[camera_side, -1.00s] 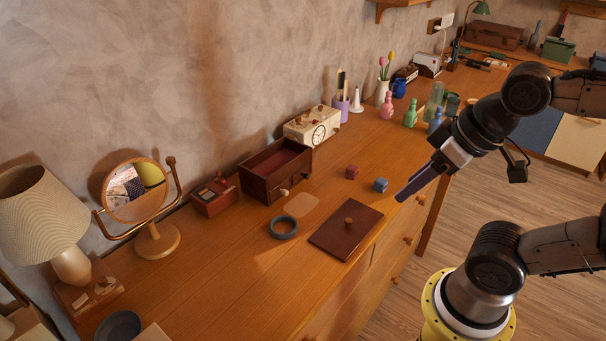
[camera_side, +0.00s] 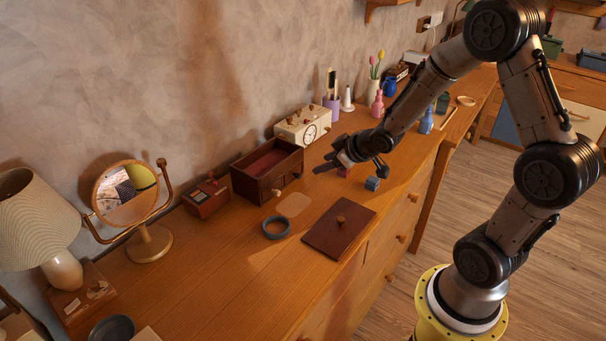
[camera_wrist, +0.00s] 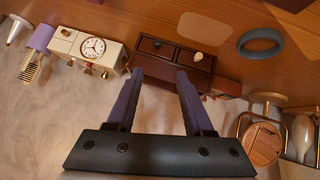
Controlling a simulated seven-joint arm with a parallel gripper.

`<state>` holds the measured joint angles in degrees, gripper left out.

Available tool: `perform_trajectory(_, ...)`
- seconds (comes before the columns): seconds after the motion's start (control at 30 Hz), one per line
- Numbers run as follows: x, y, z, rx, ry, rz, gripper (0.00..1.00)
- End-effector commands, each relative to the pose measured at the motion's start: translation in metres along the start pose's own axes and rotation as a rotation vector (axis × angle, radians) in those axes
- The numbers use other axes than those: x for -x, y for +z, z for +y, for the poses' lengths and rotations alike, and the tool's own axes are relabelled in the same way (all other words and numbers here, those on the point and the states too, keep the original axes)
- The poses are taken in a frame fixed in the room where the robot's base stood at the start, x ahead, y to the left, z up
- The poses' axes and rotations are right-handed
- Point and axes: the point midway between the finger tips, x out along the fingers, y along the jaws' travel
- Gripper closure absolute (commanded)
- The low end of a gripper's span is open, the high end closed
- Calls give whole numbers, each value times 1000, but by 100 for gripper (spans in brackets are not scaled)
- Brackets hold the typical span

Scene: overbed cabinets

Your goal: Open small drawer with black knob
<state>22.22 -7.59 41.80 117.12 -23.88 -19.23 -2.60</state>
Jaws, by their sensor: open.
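A small dark-brown drawer box (camera_side: 262,180) with an open top and reddish inside stands on the dresser near the wall. In the wrist view its front (camera_wrist: 180,58) carries a white knob (camera_wrist: 198,56) and a dark knob (camera_wrist: 157,43) side by side. The white knob also shows in the side view (camera_side: 277,192). My gripper (camera_side: 320,168) is just right of the box in the side view, above the dresser top. In the wrist view my open, empty fingers (camera_wrist: 156,74) point towards the box, with apparent space between them. Whether a finger touches the box cannot be told.
A cream clock box (camera_side: 303,126) stands right of the drawer box.

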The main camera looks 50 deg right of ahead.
Motion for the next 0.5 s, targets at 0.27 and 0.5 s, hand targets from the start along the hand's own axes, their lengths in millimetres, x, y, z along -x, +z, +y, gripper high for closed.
perform_trajectory(0.27, -25, 6, 4, -13, 6, -13, 48)
perform_trajectory(0.5, -69, 6, 5, -13, 6, -13, 48)
